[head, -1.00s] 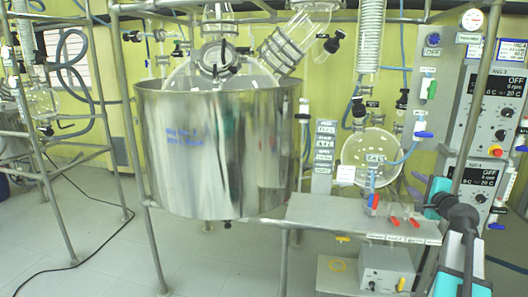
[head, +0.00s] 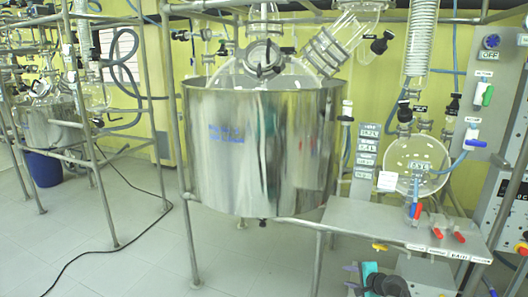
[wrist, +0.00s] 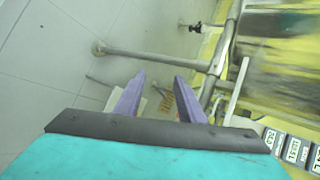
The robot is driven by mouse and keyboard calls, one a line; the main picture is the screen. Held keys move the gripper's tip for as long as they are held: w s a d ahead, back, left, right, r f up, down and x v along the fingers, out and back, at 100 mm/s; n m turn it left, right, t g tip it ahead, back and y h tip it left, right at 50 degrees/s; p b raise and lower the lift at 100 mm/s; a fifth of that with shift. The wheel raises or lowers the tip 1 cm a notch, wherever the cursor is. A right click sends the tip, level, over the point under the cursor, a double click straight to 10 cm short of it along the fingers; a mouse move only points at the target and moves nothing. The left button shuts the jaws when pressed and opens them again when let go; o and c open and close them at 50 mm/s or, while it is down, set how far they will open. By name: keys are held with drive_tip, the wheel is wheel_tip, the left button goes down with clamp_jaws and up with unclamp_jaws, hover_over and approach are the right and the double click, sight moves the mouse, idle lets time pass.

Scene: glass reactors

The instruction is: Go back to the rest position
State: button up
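My gripper (wrist: 159,80) shows in the wrist view as two purple fingers standing apart, with nothing held between them. It is open. The fingers point toward the floor and the metal frame tubes of a reactor stand.
A large steel reactor vessel (head: 262,155) hangs in a tube frame. Right of it stand a steel shelf (head: 350,216) with coloured valves and a round glass flask (head: 416,166). A black cable (head: 95,250) lies on the floor. Open tiled floor (head: 140,265) is at the left.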

drive_tip(key=s+a+f+n+g+y, duration=0.1)
drive_tip(key=s+a+f+n+g, duration=0.25)
drive_tip(key=s+a+f, duration=0.75)
drive_tip(key=s+a+f+n+g, duration=0.3)
drive_tip(key=s+a+f+g, duration=0.2)
drive_tip(key=s+a+f, duration=0.65)
drive_tip(key=s+f+n+g, duration=0.2)
drive_tip(key=s+f+n, duration=0.1)
drive_tip(key=s+f, duration=0.5)
drive_tip(key=s+d+n+g+h, duration=0.2)
drive_tip(key=s+d+n, duration=0.1)
drive_tip(key=s, duration=0.5)
drive_tip(key=s+d+n+g+h, duration=0.2)
drive_tip(key=s+d+n+g, duration=0.1)
drive_tip(key=s, duration=0.5)
drive_tip(key=shift+d+f, duration=0.25)
drive_tip(key=shift+d, duration=0.15)
drive_tip(key=shift+n, duration=0.25)
